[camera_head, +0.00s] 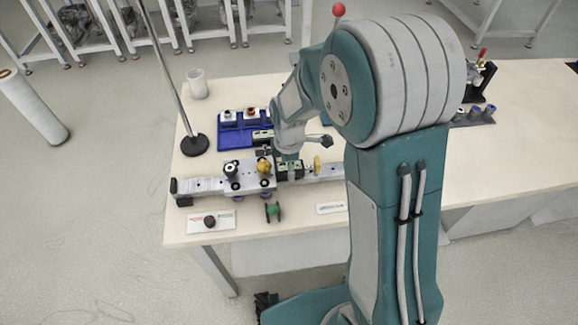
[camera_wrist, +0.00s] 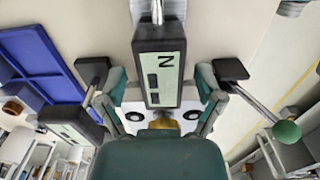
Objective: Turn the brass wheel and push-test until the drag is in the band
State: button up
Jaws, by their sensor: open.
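The brass wheel (camera_head: 264,165) sits on a grey carriage (camera_head: 246,178) on the long rail, beside a black-and-white knob (camera_head: 231,169). A brass part (camera_wrist: 165,124) shows low in the wrist view, partly hidden by my gripper body. My gripper (camera_wrist: 163,75) is open, its fingers apart on either side of a dark gauge with a pale green display marked N (camera_wrist: 160,72). I see gaps between the fingers and the gauge. In the head view my gripper (camera_head: 287,154) is over the rail, right of the brass wheel, its fingertips mostly hidden. The drag reading is not legible.
A blue tray (camera_head: 232,139) lies behind the rail. A metal pole on a black base (camera_head: 194,145) and a white cup (camera_head: 198,84) stand at left.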

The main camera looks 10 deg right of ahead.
jog(key=shift+f, duration=0.25)
jog(key=shift+c, duration=0.3)
grip_shut()
jog(key=d, duration=1.6)
jog(key=shift+s, duration=0.3)
jog(key=shift+o, duration=0.3)
grip_release()
